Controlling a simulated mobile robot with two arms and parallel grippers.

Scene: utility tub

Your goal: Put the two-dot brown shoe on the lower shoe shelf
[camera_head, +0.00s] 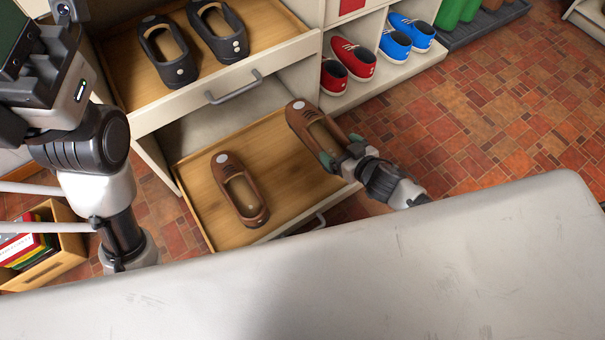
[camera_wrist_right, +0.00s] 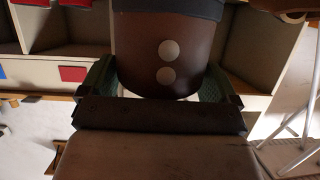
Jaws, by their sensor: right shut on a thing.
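The two-dot brown shoe (camera_head: 314,128) is held by its heel in my right gripper (camera_head: 341,160), above the right edge of the lower shoe shelf (camera_head: 201,212). Its toe points up and left in the head view. The right wrist view shows two pale dots on the shoe's heel (camera_wrist_right: 141,72), between the green finger pads. The lower shelf is a pulled-out wooden tray, with another brown shoe (camera_head: 241,191) on it. My left arm shows at the left edge, but its fingertips are not seen.
Above it, a pulled-out upper shelf (camera_head: 285,20) with a handle holds two black shoes (camera_head: 167,50). Red shoes (camera_head: 353,59) and blue shoes (camera_head: 411,30) stand in cubbies to the right. A crate of books (camera_head: 60,262) stands at the lower left. The tray is bare between the two brown shoes.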

